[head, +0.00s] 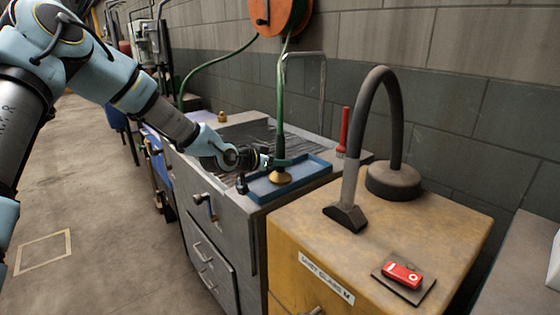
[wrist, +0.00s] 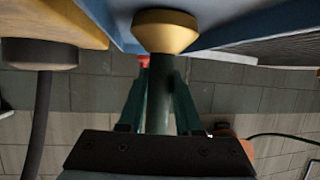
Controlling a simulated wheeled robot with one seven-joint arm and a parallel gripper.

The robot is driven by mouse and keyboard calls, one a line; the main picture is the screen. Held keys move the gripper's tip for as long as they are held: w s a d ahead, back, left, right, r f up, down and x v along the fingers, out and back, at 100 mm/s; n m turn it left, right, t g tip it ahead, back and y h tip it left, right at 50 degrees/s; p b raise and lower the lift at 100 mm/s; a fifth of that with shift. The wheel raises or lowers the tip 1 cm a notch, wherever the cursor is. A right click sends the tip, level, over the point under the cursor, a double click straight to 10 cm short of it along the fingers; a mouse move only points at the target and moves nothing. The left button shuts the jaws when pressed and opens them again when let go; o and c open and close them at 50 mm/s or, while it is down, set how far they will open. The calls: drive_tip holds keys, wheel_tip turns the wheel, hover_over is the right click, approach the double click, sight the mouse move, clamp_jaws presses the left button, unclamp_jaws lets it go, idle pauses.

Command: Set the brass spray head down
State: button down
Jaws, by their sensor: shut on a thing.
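The brass spray head (head: 281,176) hangs nose down at the end of a green hose, over the blue tray (head: 262,193). Its flared brass end is at the tray floor; I cannot tell whether it touches. My gripper (head: 275,163) comes in from the left and is shut on the dark green stem just above the brass. The wrist view, which is upside down, shows the brass end (wrist: 165,31) beyond the fingers (wrist: 160,95), with the stem between them. The blue tray (wrist: 250,30) lies right by the brass end there.
An orange hose reel (head: 280,15) hangs on the wall above. A red-handled tool (head: 343,131) stands behind the tray. A yellow cabinet (head: 400,225) at right carries a dark extraction arm (head: 380,85) and a red device (head: 403,275). The grey bench (head: 228,205) has a dark ribbed top.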

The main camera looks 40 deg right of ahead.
drive_tip(key=shift+f, duration=0.1)
drive_tip(key=shift+f, duration=0.15)
drive_tip(key=c, duration=0.6)
unclamp_jaws()
drive_tip(key=shift+r, duration=0.3)
drive_tip(key=shift+a, duration=0.35)
drive_tip(key=b+v, duration=0.2)
drive_tip(key=v, duration=0.9)
drive_tip(key=shift+r, duration=0.2)
drive_tip(key=shift+a, duration=0.1)
